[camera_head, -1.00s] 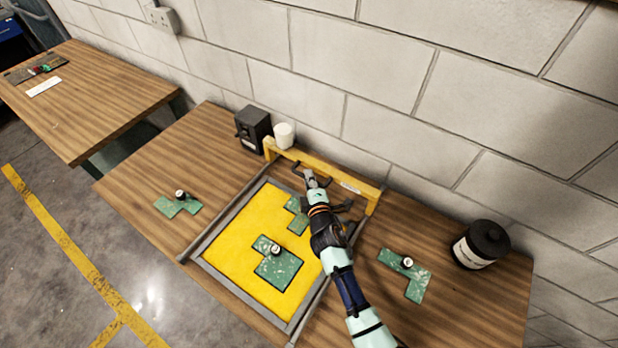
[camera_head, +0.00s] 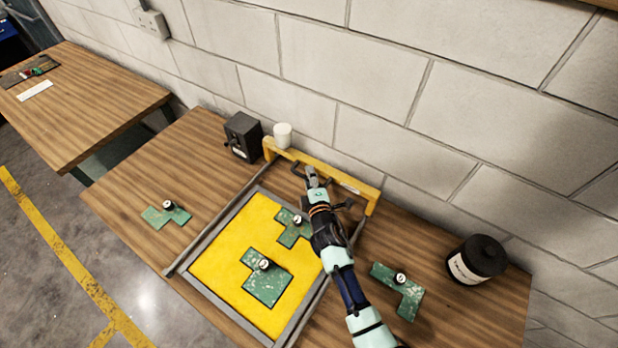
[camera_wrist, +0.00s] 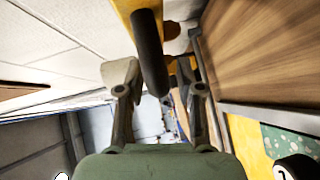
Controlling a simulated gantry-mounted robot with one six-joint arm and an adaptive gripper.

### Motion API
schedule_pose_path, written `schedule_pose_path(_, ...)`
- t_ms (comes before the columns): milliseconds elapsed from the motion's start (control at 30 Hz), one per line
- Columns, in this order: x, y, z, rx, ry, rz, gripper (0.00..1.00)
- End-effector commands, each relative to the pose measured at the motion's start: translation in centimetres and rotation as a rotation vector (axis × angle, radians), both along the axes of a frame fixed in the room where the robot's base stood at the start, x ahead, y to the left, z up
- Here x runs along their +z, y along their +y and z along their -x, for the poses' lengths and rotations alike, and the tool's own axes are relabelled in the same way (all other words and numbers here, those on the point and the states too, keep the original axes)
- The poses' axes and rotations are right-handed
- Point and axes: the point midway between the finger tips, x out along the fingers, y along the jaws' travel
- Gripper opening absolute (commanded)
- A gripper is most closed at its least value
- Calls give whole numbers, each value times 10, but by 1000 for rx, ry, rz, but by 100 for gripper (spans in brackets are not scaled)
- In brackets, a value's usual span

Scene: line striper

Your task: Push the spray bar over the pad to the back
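The spray bar (camera_head: 345,180) is a yellow beam across the back of the pad, close to the wall. A white cup (camera_head: 282,135) is at its left end and a black handle (camera_head: 297,167) is on its front. The yellow pad (camera_head: 225,250) lies in a grey frame with side rails. My gripper (camera_head: 312,178) is at the handle. Part of the bar is hidden behind my gripper.
Green plates with round knobs lie on the pad (camera_head: 266,284) (camera_head: 291,233), on the table left of it (camera_head: 160,217) and right of it (camera_head: 402,296). A black box (camera_head: 242,137) stands behind left; a black jar (camera_head: 478,258) stands at right. The wall (camera_head: 370,95) closes the back.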

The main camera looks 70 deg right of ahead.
Motion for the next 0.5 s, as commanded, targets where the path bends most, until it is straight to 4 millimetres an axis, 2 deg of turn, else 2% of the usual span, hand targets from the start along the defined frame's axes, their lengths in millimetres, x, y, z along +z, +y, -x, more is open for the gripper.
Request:
schedule_pose_path(300, 0, 3, 1, 2, -1, 1, 39)
schedule_pose_path(367, 1, 9, 4, 2, 0, 0, 39)
schedule_pose_path(500, 5, 34, 18, 3, -1, 0, 39)
